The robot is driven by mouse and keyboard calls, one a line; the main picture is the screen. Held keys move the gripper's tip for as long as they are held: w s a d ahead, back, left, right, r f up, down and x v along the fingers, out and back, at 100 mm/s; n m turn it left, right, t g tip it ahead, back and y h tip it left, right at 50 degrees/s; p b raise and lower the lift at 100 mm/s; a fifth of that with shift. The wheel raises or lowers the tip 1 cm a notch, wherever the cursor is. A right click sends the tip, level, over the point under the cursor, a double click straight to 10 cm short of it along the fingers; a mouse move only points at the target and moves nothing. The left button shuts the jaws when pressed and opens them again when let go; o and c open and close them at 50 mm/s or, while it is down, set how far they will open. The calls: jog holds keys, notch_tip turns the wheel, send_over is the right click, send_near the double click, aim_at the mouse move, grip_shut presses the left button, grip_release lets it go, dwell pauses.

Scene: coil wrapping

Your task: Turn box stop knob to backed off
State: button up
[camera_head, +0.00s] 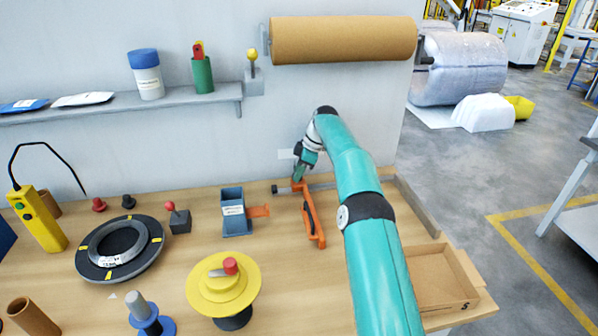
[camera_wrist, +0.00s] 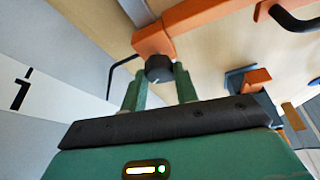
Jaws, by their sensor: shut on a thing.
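The box stop is an orange bar with a black handle (camera_head: 313,220), lying on the bench beside the wall rail. In the wrist view its orange end (camera_wrist: 155,42) carries a small black ribbed knob (camera_wrist: 158,68). My gripper (camera_head: 298,176) reaches down to the far end of the orange bar. In the wrist view my green fingers (camera_wrist: 159,84) stand on either side of the knob and are shut on it. In the head view my gripper hides the knob. A pointer mark on the knob is too small to read.
A grey metal bar (camera_head: 323,186) runs along the bench back. A blue holder (camera_head: 236,214) with an orange part stands left of the stop. A cardboard tray (camera_head: 433,280) lies to the right. A white label (camera_wrist: 20,95) marks the wall close by.

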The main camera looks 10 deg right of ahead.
jog(key=shift+f+n, duration=0.25)
jog(key=shift+n, duration=0.25)
dwell(0.4)
jog(key=o, duration=1)
jog(key=shift+r, duration=0.15)
